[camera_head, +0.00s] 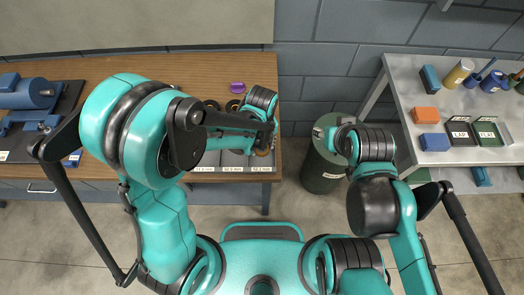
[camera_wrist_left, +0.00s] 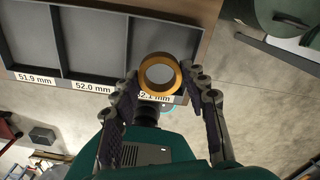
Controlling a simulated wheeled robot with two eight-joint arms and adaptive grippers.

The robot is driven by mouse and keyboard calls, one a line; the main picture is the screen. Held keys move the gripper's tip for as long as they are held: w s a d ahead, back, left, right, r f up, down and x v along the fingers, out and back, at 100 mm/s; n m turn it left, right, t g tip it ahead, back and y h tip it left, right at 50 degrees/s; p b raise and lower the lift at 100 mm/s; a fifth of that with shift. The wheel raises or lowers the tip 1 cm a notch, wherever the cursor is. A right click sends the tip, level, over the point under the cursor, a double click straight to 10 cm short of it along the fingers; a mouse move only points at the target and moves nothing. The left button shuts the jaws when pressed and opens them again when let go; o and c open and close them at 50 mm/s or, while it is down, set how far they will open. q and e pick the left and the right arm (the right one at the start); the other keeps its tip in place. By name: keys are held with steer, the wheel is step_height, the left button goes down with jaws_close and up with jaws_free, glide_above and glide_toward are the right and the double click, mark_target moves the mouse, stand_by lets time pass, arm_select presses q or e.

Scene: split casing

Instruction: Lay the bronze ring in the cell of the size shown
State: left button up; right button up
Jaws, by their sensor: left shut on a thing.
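The bronze ring (camera_wrist_left: 178,72) is between the fingertips of my left gripper (camera_wrist_left: 160,84), which is shut on it. In the left wrist view the ring hangs over the near edge of the right cell of the dark tray (camera_wrist_left: 129,45). The cell labels read 51.9 mm, 52.0 mm and, partly covered, one that seems to be 52.1 mm. The right and middle cells look empty where visible. In the head view my left gripper (camera_head: 263,148) is over the tray's right end, mostly hidden by the arm. My right gripper (camera_head: 331,140) is over a green bin; its fingers are unclear.
The tray lies at the front edge of the wooden table (camera_head: 150,68). A blue device (camera_head: 25,95) stands on a black mat at left. A purple piece (camera_head: 237,87) and dark rings (camera_head: 211,105) lie behind the tray. The green bin (camera_head: 322,172) stands between the tables. A grey table (camera_head: 410,75) holds coloured parts.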

mark_target(262, 151)
arm_select(q)
steer(key=shift+w+a+f, duration=0.1)
steer(key=shift+w+f, duration=0.05)
steer(key=shift+w, duration=0.05)
step_height(262, 151, down, 3)
steer(key=shift+f+b, duration=0.2)
steer(key=shift+b, duration=0.4)
steer(key=shift+f, duration=0.25)
steer(key=shift+s, duration=0.1)
steer(key=shift+f, duration=0.15)
steer(key=o, duration=1)
